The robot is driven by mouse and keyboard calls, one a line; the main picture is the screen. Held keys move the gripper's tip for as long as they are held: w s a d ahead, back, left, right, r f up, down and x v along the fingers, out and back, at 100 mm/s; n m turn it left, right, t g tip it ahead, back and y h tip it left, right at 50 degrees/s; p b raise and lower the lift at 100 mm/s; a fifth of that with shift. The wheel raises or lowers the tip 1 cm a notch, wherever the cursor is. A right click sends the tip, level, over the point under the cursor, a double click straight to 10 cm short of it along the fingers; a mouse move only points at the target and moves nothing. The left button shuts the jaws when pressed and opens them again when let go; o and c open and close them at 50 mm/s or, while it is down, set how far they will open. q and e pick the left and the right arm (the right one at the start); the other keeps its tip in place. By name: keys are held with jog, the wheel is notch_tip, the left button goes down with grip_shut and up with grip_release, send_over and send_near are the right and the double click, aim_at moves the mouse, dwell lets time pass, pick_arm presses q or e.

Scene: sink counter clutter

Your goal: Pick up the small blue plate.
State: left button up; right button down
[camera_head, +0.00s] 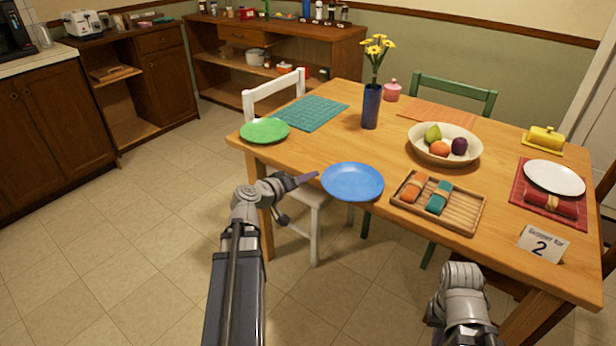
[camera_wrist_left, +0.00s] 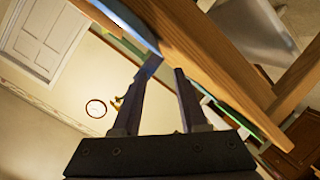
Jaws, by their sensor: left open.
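The small blue plate (camera_head: 352,182) lies flat at the front edge of the wooden table, its near rim reaching slightly past that edge. My left gripper (camera_head: 308,178) is open and empty just left of the plate, its fingertips close to the rim at about table-edge height. In the left wrist view the two dark fingers (camera_wrist_left: 166,70) stand apart, and a blue strip of the plate (camera_wrist_left: 130,22) shows just past the left fingertip. I cannot tell whether the rim lies between the fingers. My right arm shows at the bottom right, but its gripper is out of view.
A green plate (camera_head: 265,130) lies to the left on the table (camera_head: 310,150). A wooden tray (camera_head: 463,215) with rolled napkins is right of the blue plate. A fruit bowl (camera_head: 420,152) and blue vase (camera_head: 371,106) stand behind.

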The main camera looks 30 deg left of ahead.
aim_at(323, 182)
pick_arm(q)
jog(key=shift+c, duration=0.2)
jog(key=shift+w+d+f+n+g+h+p, duration=0.45)
jog(key=shift+w+d+f+g+h, duration=0.25)
jog(key=shift+w+g+h, duration=0.25)
jog(key=shift+w+d+f+n+g+h+p, duration=0.3)
jog(key=shift+w+d+f+n+g+h, duration=0.4)
jog(key=shift+g+h, duration=0.3)
jog(key=shift+w+r, duration=0.1)
jog(key=shift+r, duration=0.05)
jog(key=shift+c, duration=0.2)
grip_shut()
dwell(0.6)
